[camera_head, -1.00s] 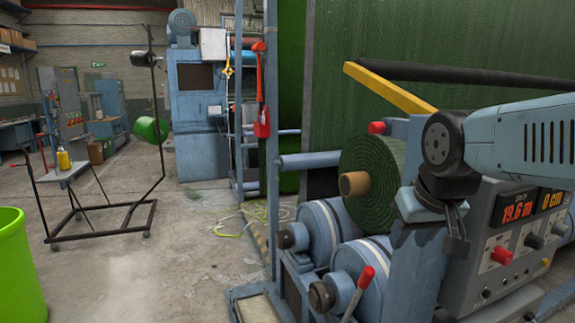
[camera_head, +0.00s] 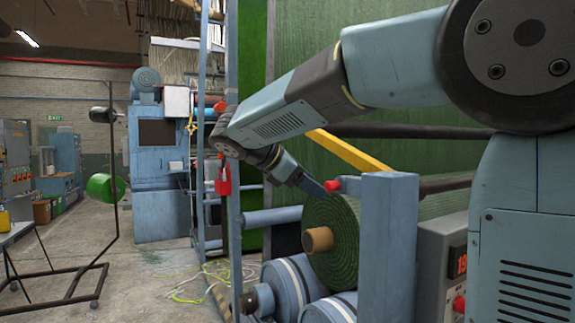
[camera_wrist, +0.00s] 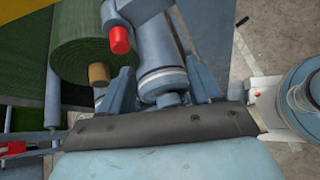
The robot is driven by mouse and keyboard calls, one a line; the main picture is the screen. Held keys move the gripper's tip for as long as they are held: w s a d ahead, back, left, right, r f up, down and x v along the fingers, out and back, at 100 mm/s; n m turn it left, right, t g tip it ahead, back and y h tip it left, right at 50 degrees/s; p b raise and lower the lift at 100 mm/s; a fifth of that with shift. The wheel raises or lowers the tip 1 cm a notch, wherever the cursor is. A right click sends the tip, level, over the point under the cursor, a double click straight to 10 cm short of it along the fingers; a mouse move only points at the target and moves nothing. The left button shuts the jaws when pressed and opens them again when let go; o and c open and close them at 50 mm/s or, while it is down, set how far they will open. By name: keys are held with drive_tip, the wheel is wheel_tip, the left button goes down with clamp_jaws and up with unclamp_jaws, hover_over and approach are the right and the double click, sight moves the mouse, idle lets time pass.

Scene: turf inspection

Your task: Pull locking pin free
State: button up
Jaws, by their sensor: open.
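A red knob (camera_head: 333,185), which looks like the locking pin's handle, sits at the top of the blue frame post beside the green turf roll (camera_head: 343,235). In the wrist view the red knob (camera_wrist: 120,40) is up and left of centre, near the turf roll's brown core (camera_wrist: 99,74). My gripper (camera_head: 316,187) reaches down from the left, close to the knob in the head view. In the wrist view my gripper (camera_wrist: 163,76) has its two fingers spread apart, with the knob outside them. Nothing is held. The pin's shaft is hidden.
A yellow bar (camera_head: 348,151) slopes above the turf roll. A blue post (camera_head: 388,250) stands right of it. Blue rollers (camera_head: 290,285) lie below. A red box (camera_head: 222,182) hangs on the upright at left. The floor at left is partly clear.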

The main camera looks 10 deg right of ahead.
sight(328, 185)
drive_tip(key=w+a+r+n+t+h, duration=0.1)
drive_tip(key=w+a+r+n+h, duration=0.1)
drive_tip(key=w+a+r+n, duration=0.15)
drive_tip(key=shift+m, duration=0.45)
drive_tip(key=x, duration=1.3)
drive_tip(key=shift+w+a+f, duration=0.1)
drive_tip(key=shift+w+f, duration=0.05)
drive_tip(key=shift+f, duration=0.2)
drive_tip(key=shift+c, duration=0.2)
clamp_jaws()
